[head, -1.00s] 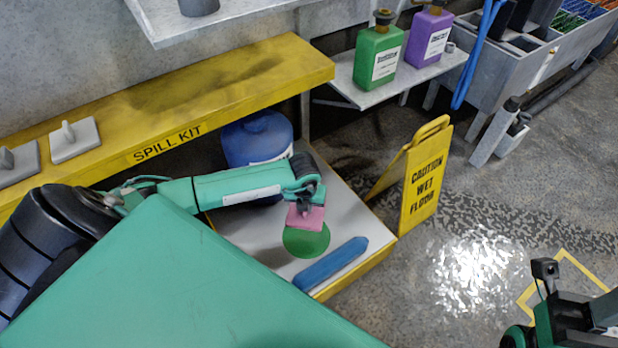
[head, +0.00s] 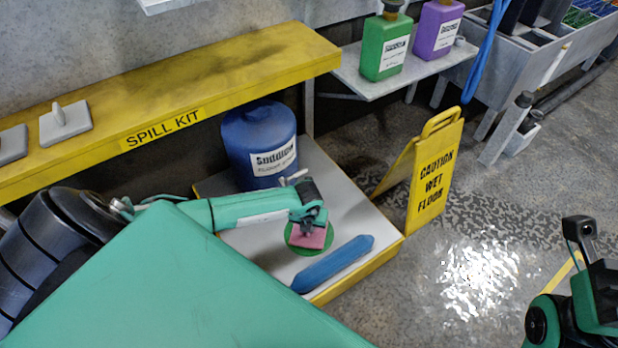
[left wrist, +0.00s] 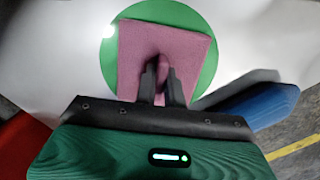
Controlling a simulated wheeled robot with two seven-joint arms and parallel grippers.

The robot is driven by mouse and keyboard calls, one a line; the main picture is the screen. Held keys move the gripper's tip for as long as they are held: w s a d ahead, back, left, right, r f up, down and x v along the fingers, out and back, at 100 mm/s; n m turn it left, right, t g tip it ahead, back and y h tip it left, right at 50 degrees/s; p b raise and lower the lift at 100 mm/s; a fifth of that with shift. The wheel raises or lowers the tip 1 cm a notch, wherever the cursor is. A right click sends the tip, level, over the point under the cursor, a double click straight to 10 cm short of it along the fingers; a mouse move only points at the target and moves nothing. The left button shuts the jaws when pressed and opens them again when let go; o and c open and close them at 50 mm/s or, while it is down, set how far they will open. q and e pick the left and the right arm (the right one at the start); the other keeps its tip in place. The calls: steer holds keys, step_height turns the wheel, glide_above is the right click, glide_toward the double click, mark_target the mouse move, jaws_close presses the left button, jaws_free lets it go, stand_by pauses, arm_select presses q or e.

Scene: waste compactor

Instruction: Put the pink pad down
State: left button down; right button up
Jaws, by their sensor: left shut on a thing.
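The pink pad (head: 308,239) is held in my left gripper (head: 309,228) over the green disc (head: 293,247) on the grey platform (head: 262,240). In the left wrist view the pad (left wrist: 190,52) is a flat square with an upright handle, and both fingers (left wrist: 162,85) are shut on that handle. The green disc (left wrist: 205,20) shows around the pad's far edge and sides. I cannot tell whether the pad touches the disc. My right arm shows at the lower right, but its fingers are not visible.
A blue bar (head: 333,263) lies right beside the disc. A blue jug (head: 262,146) stands behind on the platform. A yellow wet floor sign (head: 432,180) stands at the right. The yellow spill kit shelf (head: 230,75) holds grey pads with handles (head: 66,126).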

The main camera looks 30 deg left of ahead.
arm_select(q)
steer(key=shift+f, duration=0.1)
steer(key=c, duration=1.5)
jaws_free()
